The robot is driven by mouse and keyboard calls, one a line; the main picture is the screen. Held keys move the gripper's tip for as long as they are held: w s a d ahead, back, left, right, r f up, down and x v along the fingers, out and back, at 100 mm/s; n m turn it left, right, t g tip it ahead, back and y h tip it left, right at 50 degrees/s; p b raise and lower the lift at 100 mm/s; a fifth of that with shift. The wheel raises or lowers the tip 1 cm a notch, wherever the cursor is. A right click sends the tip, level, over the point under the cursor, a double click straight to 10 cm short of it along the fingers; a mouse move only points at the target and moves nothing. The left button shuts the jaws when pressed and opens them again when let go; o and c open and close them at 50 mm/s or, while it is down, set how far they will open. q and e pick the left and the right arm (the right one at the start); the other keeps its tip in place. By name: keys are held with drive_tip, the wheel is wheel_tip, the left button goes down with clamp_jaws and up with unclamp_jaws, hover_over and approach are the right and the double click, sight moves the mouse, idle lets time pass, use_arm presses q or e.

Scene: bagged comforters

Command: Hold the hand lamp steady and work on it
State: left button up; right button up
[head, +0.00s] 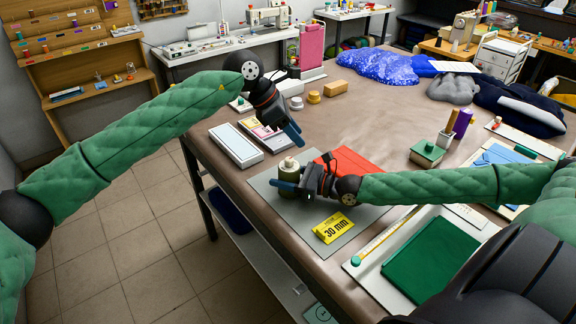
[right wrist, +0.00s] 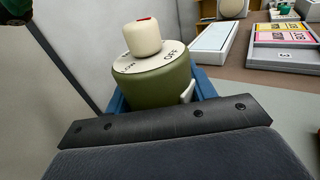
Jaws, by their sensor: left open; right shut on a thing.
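The hand lamp (head: 288,176) is a squat olive-green cylinder with a cream top and a cream knob. It stands upright on the grey mat (head: 262,187) near the table's left edge. In the right wrist view the lamp (right wrist: 158,87) shows "OFF" lettering on its top and a red mark on the knob. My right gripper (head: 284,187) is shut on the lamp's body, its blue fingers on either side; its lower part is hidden. My left gripper (head: 292,134) is open and empty, above and beyond the lamp, apart from it.
A yellow "30 mm" block (head: 334,228) and red sheet (head: 352,168) lie near the lamp. A white box (head: 236,145) and a card tray (head: 262,133) lie behind it. A green box (head: 426,153) stands to the right. The table's middle is clear.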

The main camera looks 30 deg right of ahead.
use_arm(q)
drive_tip(key=s+d+r+n+g+h, duration=0.3)
drive_tip(key=s+d+n+h, duration=0.4)
drive_tip(key=d+n+h, duration=0.15)
drive_tip(key=m+t+y, duration=0.2)
drive_tip(key=m+t, duration=2.1)
drive_tip(key=m, duration=0.9)
hover_over(289, 165)
drive_tip(key=w+d, duration=0.2)
drive_tip(key=d, duration=0.1)
wheel_tip(289, 165, down, 8)
drive_tip(key=shift+s+a+r, duration=0.1)
drive_tip(key=shift+r, duration=0.05)
drive_tip(key=f+n+y, duration=0.1)
drive_tip(key=a+f+n+y, duration=0.1)
drive_tip(key=f, duration=0.1)
drive_tip(key=f+n+y, duration=0.1)
drive_tip(key=n, duration=0.1)
drive_tip(key=shift+s+a+f, duration=0.3)
drive_tip(key=shift+a+f, duration=0.05)
drive_tip(key=shift+a, duration=0.05)
drive_tip(key=shift+s+a+f+n+y, duration=0.1)
drive_tip(key=shift+a+f+n+y, duration=0.05)
drive_tip(key=shift+f+n+y, duration=0.3)
drive_tip(key=c, duration=0.8)
